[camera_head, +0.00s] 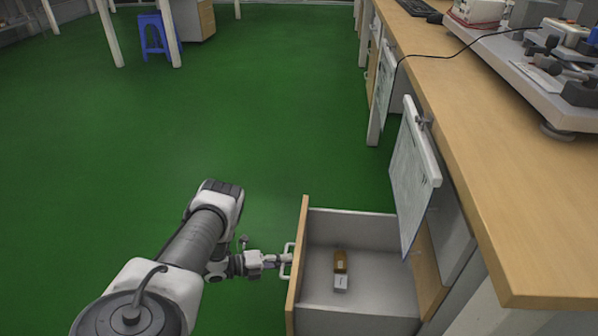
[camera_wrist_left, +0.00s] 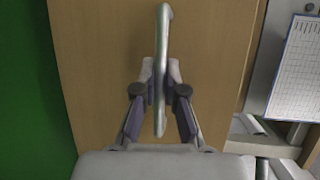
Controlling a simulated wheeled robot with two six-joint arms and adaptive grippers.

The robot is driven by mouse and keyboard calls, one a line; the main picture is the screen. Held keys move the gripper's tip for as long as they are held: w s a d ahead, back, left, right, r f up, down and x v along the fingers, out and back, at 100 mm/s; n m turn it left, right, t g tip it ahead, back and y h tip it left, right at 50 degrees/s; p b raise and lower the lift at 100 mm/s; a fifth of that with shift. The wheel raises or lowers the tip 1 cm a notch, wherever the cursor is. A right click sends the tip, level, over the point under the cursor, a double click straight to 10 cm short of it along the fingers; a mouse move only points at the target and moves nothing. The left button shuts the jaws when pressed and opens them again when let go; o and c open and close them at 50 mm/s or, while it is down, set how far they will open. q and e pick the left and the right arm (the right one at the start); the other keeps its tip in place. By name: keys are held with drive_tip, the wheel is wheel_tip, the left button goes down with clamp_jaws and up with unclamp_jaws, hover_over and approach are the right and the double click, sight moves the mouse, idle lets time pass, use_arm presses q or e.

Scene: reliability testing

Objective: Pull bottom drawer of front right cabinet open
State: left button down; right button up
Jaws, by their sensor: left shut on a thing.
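The drawer (camera_head: 299,255) of the cabinet stands pulled well out, its wooden front facing left in the head view. My right gripper is not in view.
A wooden worktop (camera_head: 480,130) with instruments runs along the right. A clipboard (camera_head: 412,175) hangs from its edge above the drawer. Open green floor (camera_head: 200,110) lies to the left. A blue stool (camera_head: 152,35) stands far back.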

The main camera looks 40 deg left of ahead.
use_arm(q)
drive_tip(key=shift+s+a, duration=0.25)
drive_tip(key=shift+a, duration=0.2)
drive_tip(key=c, duration=1.2)
unclamp_jaws()
drive_tip(key=v, duration=1.2)
